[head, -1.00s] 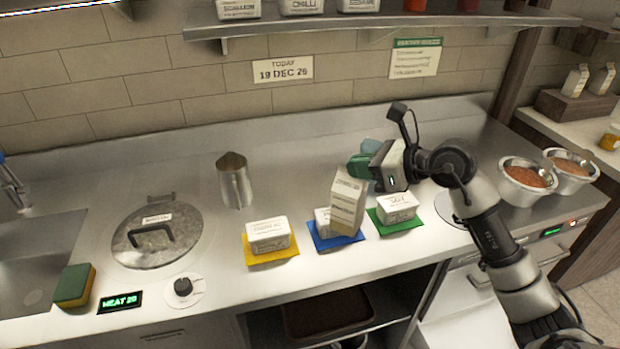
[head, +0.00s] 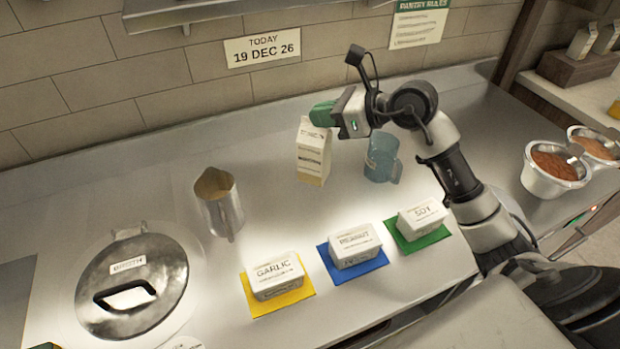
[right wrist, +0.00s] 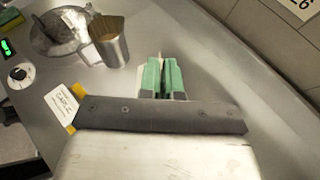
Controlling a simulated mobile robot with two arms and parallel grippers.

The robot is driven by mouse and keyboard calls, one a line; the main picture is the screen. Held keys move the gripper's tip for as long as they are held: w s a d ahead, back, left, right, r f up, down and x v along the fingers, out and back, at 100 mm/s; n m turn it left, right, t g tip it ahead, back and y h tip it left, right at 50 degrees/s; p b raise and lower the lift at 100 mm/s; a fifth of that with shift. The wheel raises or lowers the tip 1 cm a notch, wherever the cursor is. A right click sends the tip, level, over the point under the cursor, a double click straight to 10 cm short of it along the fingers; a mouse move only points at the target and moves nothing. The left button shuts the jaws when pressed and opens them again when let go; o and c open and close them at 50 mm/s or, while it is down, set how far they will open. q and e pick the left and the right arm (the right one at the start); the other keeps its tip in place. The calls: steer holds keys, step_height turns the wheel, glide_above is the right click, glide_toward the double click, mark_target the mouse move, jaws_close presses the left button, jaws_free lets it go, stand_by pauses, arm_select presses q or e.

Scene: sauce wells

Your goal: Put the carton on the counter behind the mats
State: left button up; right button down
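The white and tan carton (head: 313,152) is upright in the head view, behind the blue mat (head: 375,277) and left of a blue cup. My right gripper (head: 322,114) is shut on the carton's top; its green fingers also show close together in the right wrist view (right wrist: 162,78), hiding most of the carton. I cannot tell whether the carton's base touches the counter (head: 265,170). The yellow mat (head: 262,307) and green mat (head: 440,235) flank the blue one. They carry tubs marked garlic (head: 275,276), peanut (head: 354,245) and soy (head: 421,218). My left gripper is not in view.
The blue cup (head: 382,160) stands close to the carton's right. A metal jug (head: 219,204) and lidded broth pot (head: 133,285) are at the left. Metal bowls (head: 550,172) stand at the right. Counter between jug and carton is clear.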

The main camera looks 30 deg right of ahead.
mark_target(328, 154)
step_height(328, 154, down, 6)
steer(key=shift+s+r+p, duration=0.1)
steer(key=shift+r+p, duration=0.05)
steer(key=shift+p, duration=0.45)
step_height(328, 154, down, 4)
steer(key=shift+p, duration=0.35)
steer(key=c, duration=1.4)
jaws_free()
steer(key=shift+f, duration=0.2)
steer(key=shift+o, duration=0.4)
steer(key=shift+r, duration=0.15)
steer(key=b+v, duration=0.3)
steer(key=v, duration=0.9)
steer(key=shift+b, duration=0.3)
